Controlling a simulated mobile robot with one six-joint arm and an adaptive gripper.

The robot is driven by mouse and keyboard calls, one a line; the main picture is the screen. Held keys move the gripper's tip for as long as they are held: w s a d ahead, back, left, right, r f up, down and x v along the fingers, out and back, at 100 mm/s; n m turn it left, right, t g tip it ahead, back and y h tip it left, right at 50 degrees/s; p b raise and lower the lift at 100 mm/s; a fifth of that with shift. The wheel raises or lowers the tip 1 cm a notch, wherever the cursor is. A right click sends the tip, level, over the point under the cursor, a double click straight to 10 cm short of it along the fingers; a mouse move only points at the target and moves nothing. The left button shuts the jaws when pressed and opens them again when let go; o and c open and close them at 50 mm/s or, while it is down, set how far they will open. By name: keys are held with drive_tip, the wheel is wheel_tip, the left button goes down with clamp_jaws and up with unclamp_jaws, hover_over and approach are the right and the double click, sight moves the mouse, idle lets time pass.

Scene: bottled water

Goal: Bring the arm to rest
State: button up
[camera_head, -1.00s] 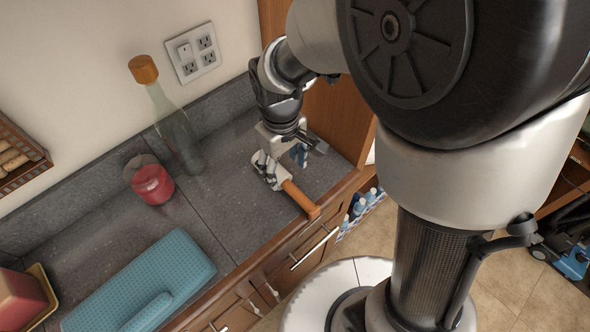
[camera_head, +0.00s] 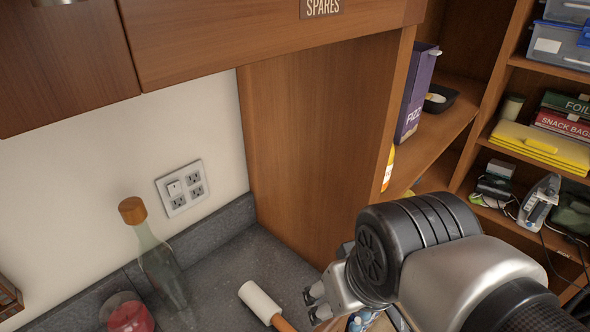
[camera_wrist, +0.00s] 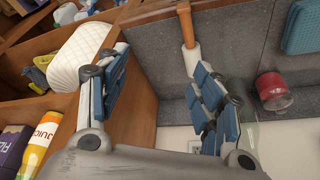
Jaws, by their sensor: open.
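My gripper (camera_wrist: 155,90) shows in the wrist view with its two blue-padded fingers spread wide apart and nothing held between them. A white roller with a wooden handle (camera_head: 260,302) lies on the grey counter, left of the arm. In the wrist view the roller (camera_wrist: 186,28) appears beyond the right finger, which partly overlaps its white end.
A clear bottle with an orange cap (camera_head: 160,262) and a red candle jar (camera_head: 130,316) stand on the counter (camera_head: 236,262). The wooden panel (camera_head: 305,150) and shelves (camera_head: 440,140) with a purple FIZZ box (camera_head: 415,95) are close to the arm. An orange juice bottle (camera_wrist: 40,145) shows in the wrist view.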

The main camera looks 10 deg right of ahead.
drive_tip(key=shift+s+d+r+m+t, duration=0.15)
drive_tip(key=shift+s+d+m, duration=0.1)
drive_tip(key=shift+s, duration=0.3)
drive_tip(key=shift+s+d+r+m+t, duration=0.15)
drive_tip(key=shift+s+d+m, duration=0.1)
drive_tip(key=shift+s, duration=0.3)
drive_tip(key=shift+f, duration=0.1)
